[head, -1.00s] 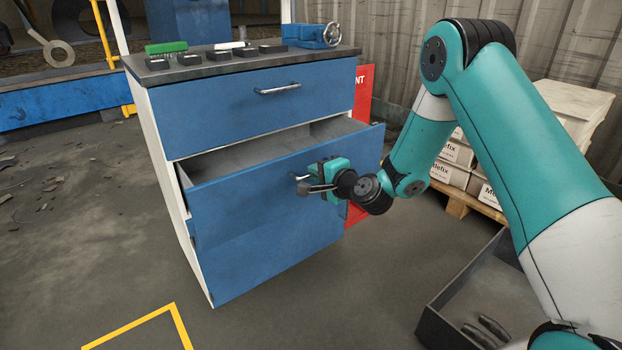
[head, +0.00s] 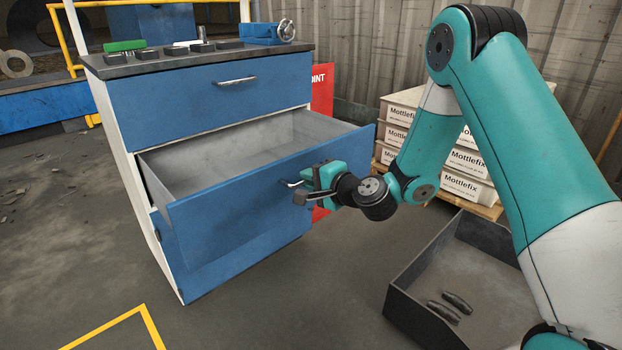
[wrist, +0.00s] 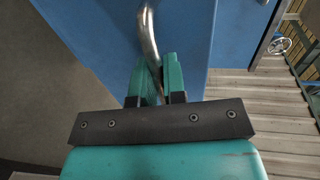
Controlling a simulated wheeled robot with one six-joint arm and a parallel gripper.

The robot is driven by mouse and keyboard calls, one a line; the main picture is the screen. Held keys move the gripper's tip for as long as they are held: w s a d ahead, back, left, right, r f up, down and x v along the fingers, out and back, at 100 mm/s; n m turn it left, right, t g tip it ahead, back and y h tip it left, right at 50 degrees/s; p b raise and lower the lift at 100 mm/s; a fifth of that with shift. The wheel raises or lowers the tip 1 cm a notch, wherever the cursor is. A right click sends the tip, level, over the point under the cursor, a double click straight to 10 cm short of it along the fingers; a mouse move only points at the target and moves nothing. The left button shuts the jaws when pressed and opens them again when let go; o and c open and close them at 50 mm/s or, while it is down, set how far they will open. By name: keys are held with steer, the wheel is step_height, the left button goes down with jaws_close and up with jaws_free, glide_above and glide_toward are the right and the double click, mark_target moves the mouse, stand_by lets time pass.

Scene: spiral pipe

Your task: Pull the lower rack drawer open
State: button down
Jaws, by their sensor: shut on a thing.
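The blue lower drawer (head: 240,205) of the rack stands well open, and its grey inside (head: 225,158) shows and looks empty. My gripper (head: 297,191) is at the right part of the drawer front, shut on its metal handle. In the wrist view the handle (wrist: 149,40) is a bent metal bar running down between my green fingers (wrist: 160,82), against the blue front. The part of the handle between the fingertips is partly hidden. The upper drawer (head: 215,98) is closed, with its own bar handle (head: 237,82).
The rack top (head: 190,60) carries several dark blocks, a green brush-like item (head: 125,45) and a blue vise (head: 265,32). A dark open bin (head: 405,290) with metal parts stands at the lower right. Boxes (head: 465,160) are stacked on a pallet behind my arm. The floor before the drawer is clear.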

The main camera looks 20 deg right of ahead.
steer(key=c, duration=1.2)
jaws_free()
steer(key=b+v, duration=1.7)
steer(key=b, duration=0.1)
steer(key=shift+s+r, duration=0.1)
steer(key=shift+s, duration=0.05)
